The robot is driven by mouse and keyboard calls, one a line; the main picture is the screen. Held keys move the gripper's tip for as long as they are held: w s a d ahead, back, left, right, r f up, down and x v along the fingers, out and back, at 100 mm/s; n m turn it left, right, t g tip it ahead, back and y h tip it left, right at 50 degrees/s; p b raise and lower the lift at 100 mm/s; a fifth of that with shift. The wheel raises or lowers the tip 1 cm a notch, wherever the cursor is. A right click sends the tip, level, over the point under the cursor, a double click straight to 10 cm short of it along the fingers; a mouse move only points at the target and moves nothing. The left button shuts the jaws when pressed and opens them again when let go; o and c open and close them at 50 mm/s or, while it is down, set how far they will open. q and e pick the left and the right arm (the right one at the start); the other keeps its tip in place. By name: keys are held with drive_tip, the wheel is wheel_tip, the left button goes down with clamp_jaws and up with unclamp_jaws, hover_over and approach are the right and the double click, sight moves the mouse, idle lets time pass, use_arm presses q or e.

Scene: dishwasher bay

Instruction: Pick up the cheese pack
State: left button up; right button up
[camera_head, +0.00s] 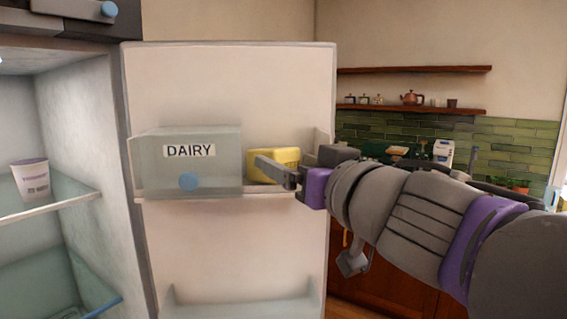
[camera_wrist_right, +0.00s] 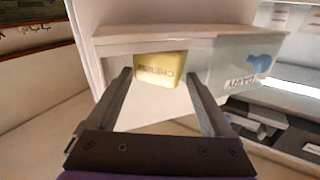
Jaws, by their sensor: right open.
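The yellow cheese pack (camera_head: 273,164) stands on the fridge door shelf, right of the dairy box, in the head view. In the right wrist view the cheese pack (camera_wrist_right: 160,69) shows its lettered face between the finger tips. My right gripper (camera_head: 278,172) is open in front of the pack, with one finger crossing its lower part in the head view. In the right wrist view my right gripper (camera_wrist_right: 158,80) has its fingers apart on either side of the pack. Whether they touch it I cannot tell. My left gripper is not in view.
The clear dairy box (camera_head: 215,178) with a blue knob sits close on the left of the pack. The open fridge door (camera_head: 235,90) stands behind. A white cup (camera_head: 32,177) is on a fridge shelf at left. Wooden wall shelves (camera_head: 420,70) are at the back right.

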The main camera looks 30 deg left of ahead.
sight(285, 153)
drive_tip(key=shift+w+a, duration=0.45)
drive_tip(key=shift+a, duration=0.1)
drive_tip(key=shift+w+a+r+p, duration=0.3)
drive_tip(key=shift+w+a+p, duration=0.05)
drive_tip(key=shift+a, duration=0.2)
drive_tip(key=shift+w+a+r+p, duration=0.3)
drive_tip(key=shift+a+p, duration=0.05)
drive_tip(key=shift+a, duration=0.2)
drive_tip(key=shift+w+a+f, duration=0.3)
drive_tip(key=shift+w+a, duration=0.6)
drive_tip(key=shift+a, duration=0.05)
drive_tip(key=shift+w, duration=0.1)
drive_tip(key=shift+s+d, duration=0.2)
drive_tip(key=shift+s, duration=0.05)
drive_tip(key=shift+c, duration=0.4)
drive_tip(key=c, duration=1.2)
drive_tip(key=shift+a+r, duration=0.1)
